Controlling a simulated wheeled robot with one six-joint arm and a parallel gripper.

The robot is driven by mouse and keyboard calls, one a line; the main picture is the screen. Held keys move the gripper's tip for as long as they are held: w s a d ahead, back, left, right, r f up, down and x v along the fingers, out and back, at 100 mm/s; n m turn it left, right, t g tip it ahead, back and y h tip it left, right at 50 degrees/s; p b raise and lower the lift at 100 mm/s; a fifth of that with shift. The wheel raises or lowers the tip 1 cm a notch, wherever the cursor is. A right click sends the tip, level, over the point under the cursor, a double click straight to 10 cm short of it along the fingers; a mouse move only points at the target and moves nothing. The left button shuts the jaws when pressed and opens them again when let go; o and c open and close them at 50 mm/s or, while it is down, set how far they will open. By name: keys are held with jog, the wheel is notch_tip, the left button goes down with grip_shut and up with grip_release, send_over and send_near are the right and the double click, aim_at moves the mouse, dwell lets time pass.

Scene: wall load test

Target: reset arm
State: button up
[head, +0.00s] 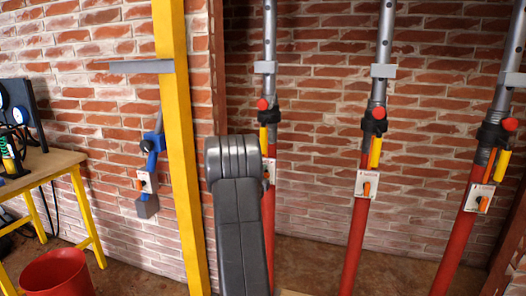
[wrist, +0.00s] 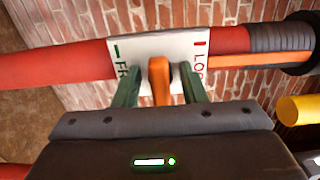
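In the wrist view my gripper (wrist: 160,88) has its two green fingers apart, one on each side of an orange lever (wrist: 159,78). A gap shows between the lever and each finger. The lever sits on a white plate (wrist: 182,46) with partly covered lettering, a green mark at left and a red mark at right. The plate is on a red prop tube (wrist: 60,65). In the head view my dark arm stands before the left prop (head: 268,225), and its plate is partly hidden. My fingers are hidden there.
Two more red and grey props (head: 355,235) (head: 458,240) stand to the right, with like plates and orange levers. A yellow post (head: 180,150) stands close left of my arm. A workbench (head: 45,165) and red bucket (head: 56,275) are at far left. A brick wall (head: 320,120) lies behind.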

jog(key=shift+s, duration=0.1)
jog(key=v, duration=1.4)
jog(key=x, duration=1.4)
jog(key=shift+w+d, duration=0.1)
jog(key=shift+w, duration=0.15)
jog(key=shift+s+r+n+p, duration=0.2)
jog(key=shift+n+p, duration=0.4)
jog(key=shift+p, duration=0.6)
jog(key=n+p, duration=0.6)
jog(key=p, duration=0.6)
jog(key=shift+s+a+f+n, duration=0.15)
jog(key=shift+a+n, duration=0.05)
jog(key=shift+n, duration=0.1)
jog(key=b+v, duration=0.1)
jog(key=v, duration=1.1)
jog(key=shift+s, duration=0.35)
